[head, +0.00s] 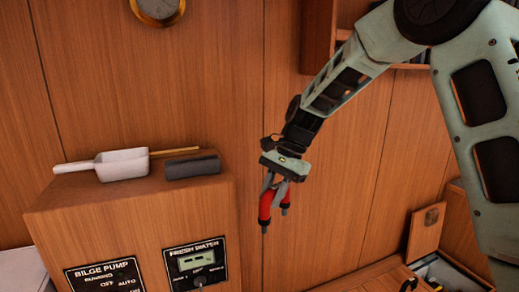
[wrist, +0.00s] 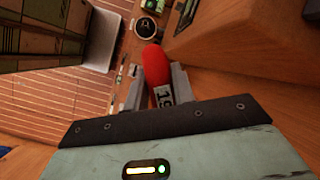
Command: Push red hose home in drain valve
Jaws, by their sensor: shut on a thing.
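My gripper (head: 275,203) hangs in the air right of the wooden console in the head view, fingers pointing down. In the wrist view the red hose (wrist: 153,62) sticks out ahead from between the fingers of my gripper (wrist: 156,82). The rest of the hose is hidden. I cannot make out the drain valve for certain in either view.
The wooden console (head: 120,215) carries a white scoop (head: 122,165) and a dark grey block (head: 192,165). Its front has bilge pump and fresh water panels (head: 196,266). Wood-panelled wall stands behind. An open bin (head: 450,272) is at lower right. A round dark fitting (wrist: 145,28) lies beyond the hose tip.

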